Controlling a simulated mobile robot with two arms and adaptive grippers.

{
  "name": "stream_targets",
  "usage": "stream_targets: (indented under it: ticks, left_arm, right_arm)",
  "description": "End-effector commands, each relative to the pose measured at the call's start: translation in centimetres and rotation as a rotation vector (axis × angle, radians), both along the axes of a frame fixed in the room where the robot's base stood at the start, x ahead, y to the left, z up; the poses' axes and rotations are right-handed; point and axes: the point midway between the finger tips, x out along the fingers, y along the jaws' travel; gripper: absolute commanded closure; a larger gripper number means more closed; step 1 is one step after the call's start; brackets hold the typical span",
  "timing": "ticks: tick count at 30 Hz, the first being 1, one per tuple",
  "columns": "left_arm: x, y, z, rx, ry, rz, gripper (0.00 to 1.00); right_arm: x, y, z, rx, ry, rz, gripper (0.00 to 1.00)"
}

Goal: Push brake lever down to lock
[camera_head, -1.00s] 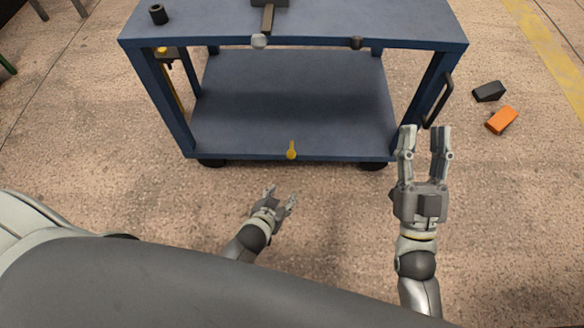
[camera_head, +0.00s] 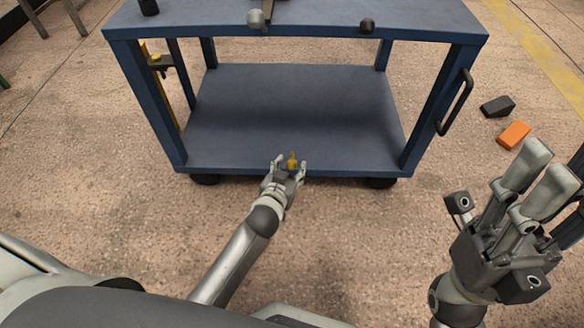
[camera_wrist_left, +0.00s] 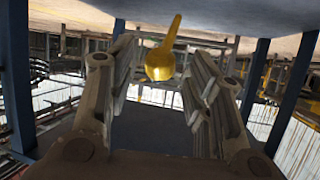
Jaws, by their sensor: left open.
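The brake lever (camera_head: 292,157) is a small yellow lever with a round end at the middle of the blue cart's (camera_head: 230,171) lower front edge. It points up. My left gripper (camera_head: 291,165) is open at this edge, with one finger on each side of the lever. In the left wrist view the yellow lever (camera_wrist_left: 163,62) shows between the open fingers, its rounded end toward me; I cannot tell whether they touch it. My right gripper (camera_head: 547,168) is open and empty, raised at the right, near the camera.
The cart's lower shelf (camera_head: 295,110) is empty. A dark handle (camera_head: 456,102) is on its right side. Black casters (camera_head: 205,179) are below. A black wedge (camera_head: 497,106) and an orange block (camera_head: 514,134) lie on the floor at right. The floor before the cart is clear.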

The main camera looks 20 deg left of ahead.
Motion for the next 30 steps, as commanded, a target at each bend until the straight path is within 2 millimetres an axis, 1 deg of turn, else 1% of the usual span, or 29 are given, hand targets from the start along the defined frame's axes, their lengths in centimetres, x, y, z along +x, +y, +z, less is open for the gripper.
stream_targets:
  ticks: [1, 6, 11, 17, 20, 28, 29, 30]
  left_arm:
    - [0.9, 0.0, -0.6, 0.002, -0.002, -0.001, 0.53]
    - [2.4, 0.1, -1.1, 0.001, -0.001, 0.000, 0.53]
    - [2.9, 0.1, -1.2, 0.000, 0.000, 0.000, 0.53]
    - [2.9, 0.1, -1.2, 0.000, 0.001, 0.000, 0.53]
    - [2.9, 0.1, -1.2, 0.000, 0.001, 0.000, 0.63]
    - [2.9, 0.1, -1.2, 0.000, 0.001, 0.000, 0.98]
    - [2.9, 0.1, -1.2, 0.000, 0.001, -0.001, 1.00]
    - [2.9, 0.1, -1.2, 0.000, 0.001, -0.001, 1.00]
  right_arm:
    - [0.0, 0.0, -0.5, 0.000, -0.005, -0.001, 0.60]
    - [0.3, 0.1, 0.2, -0.003, -0.036, -0.003, 0.60]
    - [0.4, 0.1, 0.4, -0.004, -0.041, -0.003, 0.60]
    - [0.4, 0.2, 0.5, -0.005, -0.042, -0.003, 0.60]
    - [0.4, 0.2, 0.5, -0.005, -0.042, -0.002, 0.60]
    - [0.4, 0.2, 0.5, -0.005, -0.043, -0.002, 0.60]
    - [0.4, 0.2, 0.5, -0.005, -0.043, -0.002, 0.60]
    - [0.4, 0.2, 0.5, -0.005, -0.043, -0.002, 0.60]
